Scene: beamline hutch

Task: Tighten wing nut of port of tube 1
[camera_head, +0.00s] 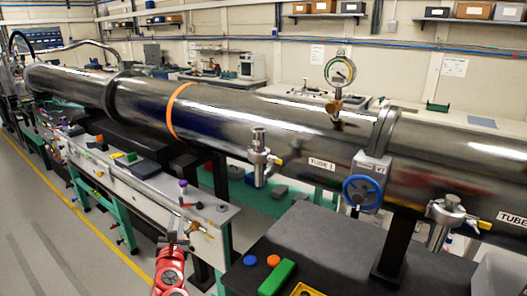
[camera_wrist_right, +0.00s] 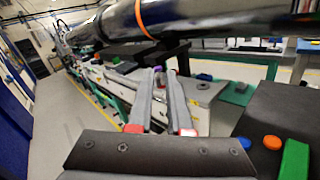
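Tube 1 is a long shiny steel tube with a "TUBE 1" label (camera_head: 321,163). Its port (camera_head: 259,152) is a silver stub with a clamp on the tube's near side. The clamp's small yellow wing nut (camera_head: 278,160) sticks out to the right; how tight it is cannot be told. My right gripper (camera_head: 179,222) is low and left of the port, well apart from it, over the near bench's edge. In the right wrist view its two fingers (camera_wrist_right: 164,84) stand apart with nothing between them. The port is not visible there. My left gripper is out of view.
A valve with a blue handwheel (camera_head: 362,192) and a second clamped port (camera_head: 445,213) are to the right. A gauge (camera_head: 340,72) stands on top. A dark table (camera_head: 325,245) carries blue, orange and green pieces. The aisle floor (camera_head: 60,225) at left is clear.

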